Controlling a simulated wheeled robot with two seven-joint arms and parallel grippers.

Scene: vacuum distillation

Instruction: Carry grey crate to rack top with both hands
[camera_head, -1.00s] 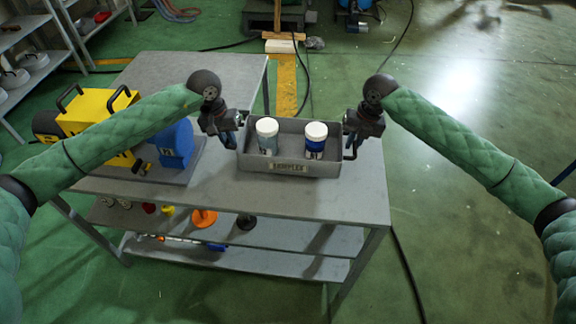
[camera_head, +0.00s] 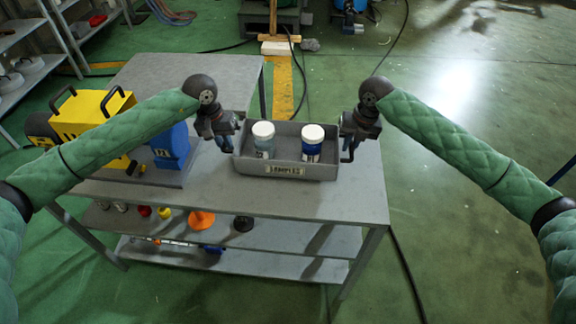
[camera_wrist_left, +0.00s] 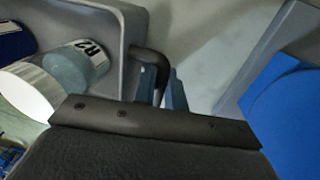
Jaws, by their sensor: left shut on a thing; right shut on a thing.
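The grey crate (camera_head: 287,170) is over the rack's grey top (camera_head: 230,200), level, with a label on its front wall. I cannot tell whether it touches the top. It holds a clear jar with a white lid (camera_head: 263,141) and a blue jar with a white lid (camera_head: 312,145). My left gripper (camera_head: 229,143) is shut on the crate's left handle. In the left wrist view the dark handle (camera_wrist_left: 152,62) runs between the fingers (camera_wrist_left: 170,92). My right gripper (camera_head: 349,146) is shut on the right handle.
A yellow and blue pump (camera_head: 95,112) stands on the top left of the crate, behind my left arm. Orange, red and yellow items (camera_head: 201,220) lie on the shelf below. The top is clear in front of the crate. Shelving (camera_head: 50,40) stands far left.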

